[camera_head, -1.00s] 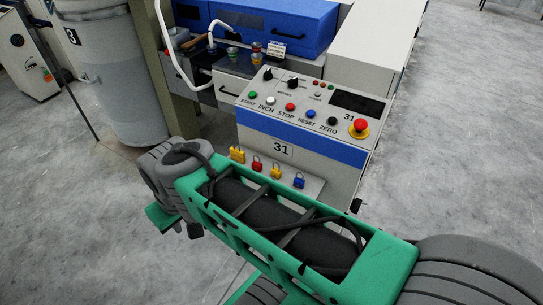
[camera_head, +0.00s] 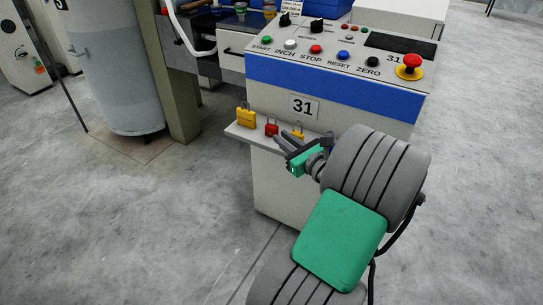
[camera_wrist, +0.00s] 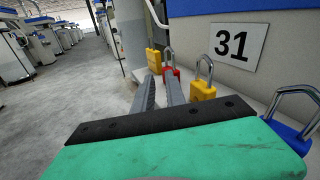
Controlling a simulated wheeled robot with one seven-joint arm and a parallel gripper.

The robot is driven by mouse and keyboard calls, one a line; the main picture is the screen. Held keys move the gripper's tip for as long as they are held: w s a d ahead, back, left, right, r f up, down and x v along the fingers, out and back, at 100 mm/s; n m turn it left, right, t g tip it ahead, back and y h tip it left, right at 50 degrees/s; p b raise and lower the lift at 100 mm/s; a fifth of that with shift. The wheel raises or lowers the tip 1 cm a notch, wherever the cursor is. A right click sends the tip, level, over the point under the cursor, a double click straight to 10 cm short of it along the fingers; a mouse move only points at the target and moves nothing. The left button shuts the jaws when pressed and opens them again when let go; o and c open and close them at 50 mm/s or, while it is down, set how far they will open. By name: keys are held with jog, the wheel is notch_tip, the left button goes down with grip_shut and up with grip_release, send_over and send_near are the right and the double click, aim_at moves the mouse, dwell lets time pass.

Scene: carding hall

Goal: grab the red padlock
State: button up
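The red padlock (camera_head: 271,130) stands on a small pale shelf (camera_head: 240,132) on the front of the control cabinet, shackle upward. In the wrist view the red padlock (camera_wrist: 172,73) is just beyond the fingertips, partly covered by the right finger. My gripper (camera_head: 278,142) is at the shelf's front edge, close to the red padlock. In the wrist view my gripper (camera_wrist: 160,76) has its two grey fingers apart with nothing between them. The red padlock lies ahead and slightly to the right of the gap.
A larger yellow padlock (camera_head: 246,119) stands left of the red one. A smaller yellow padlock (camera_wrist: 203,92) stands close on its right, and a blue padlock (camera_wrist: 286,132) farther right. The cabinet face with sign 31 (camera_head: 304,107) rises behind. Open floor lies left.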

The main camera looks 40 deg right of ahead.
aim_at(272, 125)
jog(key=shift+s+d+f+m+h, duration=0.15)
jog(key=shift+d+m+h, duration=0.1)
jog(key=shift+d+m, duration=0.3)
jog(key=shift+s+d+m+h, duration=0.1)
jog(key=shift+d+m+h, duration=0.15)
jog(key=shift+d+m, duration=0.25)
jog(key=w+b, duration=0.1)
jog(key=w, duration=0.1)
jog(key=w+b, duration=0.1)
jog(key=w, duration=0.1)
jog(key=w+d+b, duration=0.1)
jog(key=w, duration=0.1)
jog(key=shift+w, duration=0.25)
jog(key=shift+w+d+r, duration=0.1)
jog(key=shift+w+r, duration=0.05)
jog(key=shift+r, duration=0.05)
grip_shut()
